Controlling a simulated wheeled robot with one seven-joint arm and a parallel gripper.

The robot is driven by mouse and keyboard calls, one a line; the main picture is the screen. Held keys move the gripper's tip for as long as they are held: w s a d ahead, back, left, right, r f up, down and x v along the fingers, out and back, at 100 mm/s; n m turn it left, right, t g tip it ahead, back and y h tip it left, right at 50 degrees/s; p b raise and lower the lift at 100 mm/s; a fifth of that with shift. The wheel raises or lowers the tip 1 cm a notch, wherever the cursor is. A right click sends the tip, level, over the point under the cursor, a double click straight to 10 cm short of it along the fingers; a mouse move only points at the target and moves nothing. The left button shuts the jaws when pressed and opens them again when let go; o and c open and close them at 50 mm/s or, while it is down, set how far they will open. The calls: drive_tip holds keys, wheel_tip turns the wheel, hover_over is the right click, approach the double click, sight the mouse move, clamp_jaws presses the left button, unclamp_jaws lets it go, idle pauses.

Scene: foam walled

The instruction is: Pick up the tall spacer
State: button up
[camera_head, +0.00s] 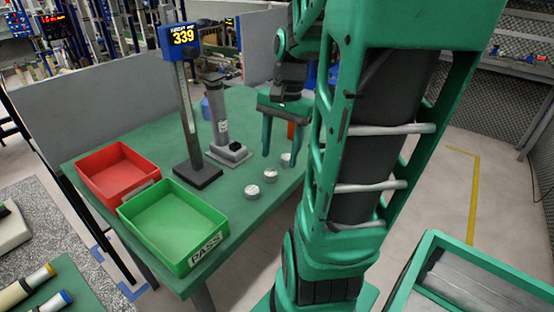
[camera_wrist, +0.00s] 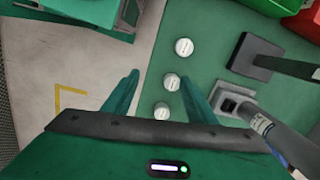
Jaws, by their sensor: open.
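Three round silver-white spacers stand in a row on the green table. In the head view the near one (camera_head: 252,191), the middle one (camera_head: 270,175) and the far one (camera_head: 286,159) look alike. I cannot tell from these views which is the tall one. They also show in the wrist view: near (camera_wrist: 184,47), middle (camera_wrist: 171,82) and far (camera_wrist: 162,111). My gripper (camera_head: 279,158) is open and empty, pointing down above the table near the far spacer. In the wrist view the middle and far spacers appear between its fingers (camera_wrist: 160,79).
A green PASS tray (camera_head: 190,252) and a red tray (camera_head: 108,193) stand at the table's left. A height gauge with a 339 display (camera_head: 184,36) and a grey column device (camera_head: 217,115) stand behind the spacers. The table's right edge runs close to the spacers.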

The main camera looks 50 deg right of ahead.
drive_tip(key=w+d+m+t+y, duration=0.1)
drive_tip(key=w+d+m, duration=0.2)
drive_tip(key=d+m, duration=0.4)
drive_tip(key=m+t+y, duration=0.1)
drive_tip(key=m+t, duration=0.1)
drive_tip(key=m, duration=0.2)
approach(288, 156)
drive_tip(key=shift+g, duration=0.3)
drive_tip(key=shift+w+x, duration=0.1)
drive_tip(key=shift+x, duration=2.15)
drive_tip(key=shift+w+x, duration=0.15)
drive_tip(key=shift+x, duration=2.05)
drive_tip(key=c, duration=1.2)
